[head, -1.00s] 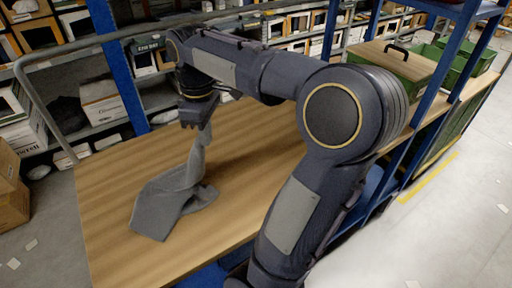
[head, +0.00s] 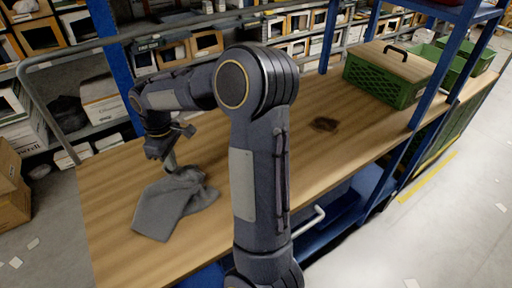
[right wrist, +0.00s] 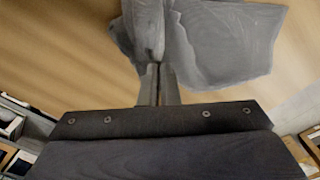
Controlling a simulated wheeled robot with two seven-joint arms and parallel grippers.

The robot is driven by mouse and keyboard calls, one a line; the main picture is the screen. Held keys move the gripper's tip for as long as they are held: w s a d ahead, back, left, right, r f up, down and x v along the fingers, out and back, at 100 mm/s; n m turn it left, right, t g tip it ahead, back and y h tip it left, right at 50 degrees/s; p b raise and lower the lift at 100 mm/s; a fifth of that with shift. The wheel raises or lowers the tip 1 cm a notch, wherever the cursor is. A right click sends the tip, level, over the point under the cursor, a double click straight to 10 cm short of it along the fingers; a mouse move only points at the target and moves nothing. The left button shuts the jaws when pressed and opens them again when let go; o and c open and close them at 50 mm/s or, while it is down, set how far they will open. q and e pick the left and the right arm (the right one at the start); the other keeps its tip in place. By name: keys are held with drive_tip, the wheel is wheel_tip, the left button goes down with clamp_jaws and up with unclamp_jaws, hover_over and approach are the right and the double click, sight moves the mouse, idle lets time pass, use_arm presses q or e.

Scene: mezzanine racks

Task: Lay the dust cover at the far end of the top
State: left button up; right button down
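The dust cover (head: 172,206) is a crumpled grey cloth lying on the wooden top (head: 115,185) at its left end in the head view. A gathered part of it rises to my right gripper (head: 169,158), which points down just above the top. In the right wrist view, the two fingers (right wrist: 157,84) are close together with a pinched fold of the dust cover (right wrist: 215,45) between them. The rest spreads on the wood, mostly to the right in that view. My left gripper is not in view.
A green crate (head: 376,84) with a wooden lid and black handle stands at the back right of the top. A dark patch (head: 325,124) marks the wood mid-bench. A blue upright (head: 113,62) and grey rail run behind the left end.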

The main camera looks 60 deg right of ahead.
drive_tip(key=shift+f, duration=0.4)
drive_tip(key=c, duration=2.1)
unclamp_jaws()
drive_tip(key=o, duration=1.2)
drive_tip(key=shift+c, duration=0.2)
wheel_tip(320, 180, up, 8)
